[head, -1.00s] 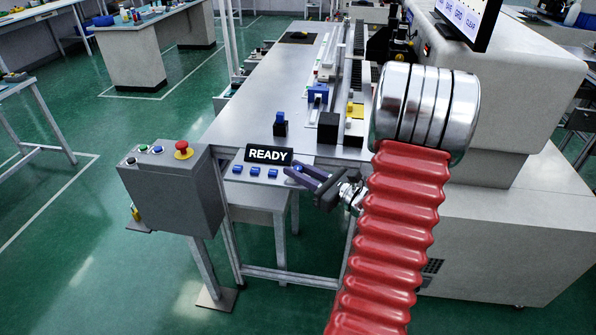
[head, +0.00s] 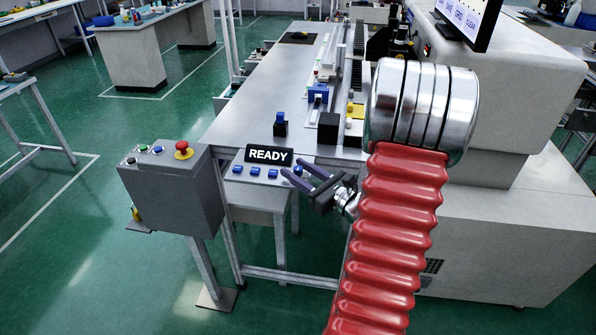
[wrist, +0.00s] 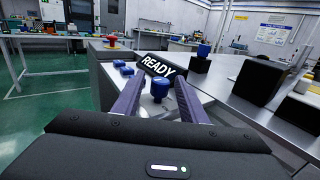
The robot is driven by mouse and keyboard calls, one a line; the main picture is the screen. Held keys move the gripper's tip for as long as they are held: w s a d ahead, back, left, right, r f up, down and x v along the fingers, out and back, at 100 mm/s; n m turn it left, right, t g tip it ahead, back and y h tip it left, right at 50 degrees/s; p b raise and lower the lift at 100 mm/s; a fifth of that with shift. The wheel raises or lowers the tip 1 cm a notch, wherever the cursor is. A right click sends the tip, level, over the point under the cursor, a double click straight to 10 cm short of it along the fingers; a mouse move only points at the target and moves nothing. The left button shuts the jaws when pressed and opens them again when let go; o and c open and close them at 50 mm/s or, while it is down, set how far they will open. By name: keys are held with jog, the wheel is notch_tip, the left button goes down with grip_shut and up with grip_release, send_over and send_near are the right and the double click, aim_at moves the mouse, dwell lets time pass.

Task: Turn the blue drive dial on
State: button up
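A row of small blue controls sits on a light panel (head: 232,177) at the table's front edge, in front of a black READY sign (head: 269,155). The rightmost, a round blue dial (head: 298,170), also shows in the wrist view (wrist: 160,86). No label naming the drive dial is readable. My gripper (head: 299,169) is open at the panel's right end. In the wrist view its two purple fingers (wrist: 159,80) stand on either side of the round dial, with gaps visible. I cannot tell how far the fingertips reach down around it.
A grey control box (head: 170,190) with a red mushroom button (head: 183,150) stands left of the panel. A black block (head: 328,128) and a blue-topped black post (head: 280,125) stand on the table behind. The large white machine (head: 500,90) is to the right.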

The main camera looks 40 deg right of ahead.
jog(key=s, duration=1.3)
jog(key=shift+s+d, duration=0.35)
jog(key=shift+s, duration=0.05)
jog(key=shift+f, duration=0.15)
dwell(0.4)
